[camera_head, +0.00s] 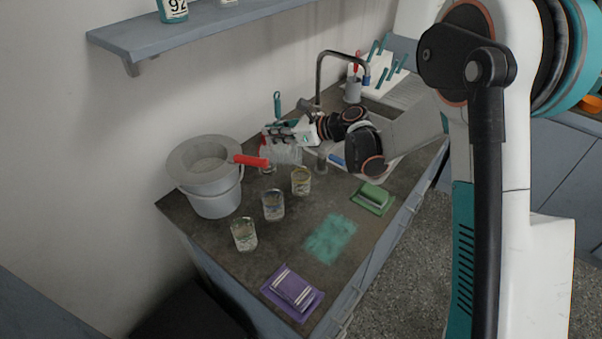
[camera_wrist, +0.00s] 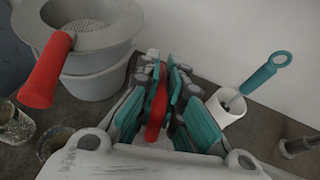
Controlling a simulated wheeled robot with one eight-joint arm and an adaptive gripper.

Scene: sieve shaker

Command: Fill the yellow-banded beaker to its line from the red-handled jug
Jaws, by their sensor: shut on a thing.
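The yellow-banded beaker (camera_head: 301,181) stands upright on the dark counter in the head view, below my gripper. Its fill level is too small to read. My gripper (camera_head: 270,134) is shut on the red handle of the jug; in the wrist view the red strip (camera_wrist: 157,112) sits between the teal fingers (camera_wrist: 163,85). The jug's pale, see-through body (camera_head: 287,154) shows below the gripper in the head view, behind the yellow-banded beaker. I cannot tell its contents or whether its base touches the counter.
Blue-banded (camera_head: 273,206) and green-banded (camera_head: 243,235) beakers stand nearer the front. A grey bucket (camera_head: 216,203) bears a strainer with a red handle (camera_head: 251,160) jutting towards the jug. A tap (camera_head: 319,75), green sponge (camera_head: 372,199), teal mat (camera_head: 331,238) and purple cloth (camera_head: 292,290) are nearby.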

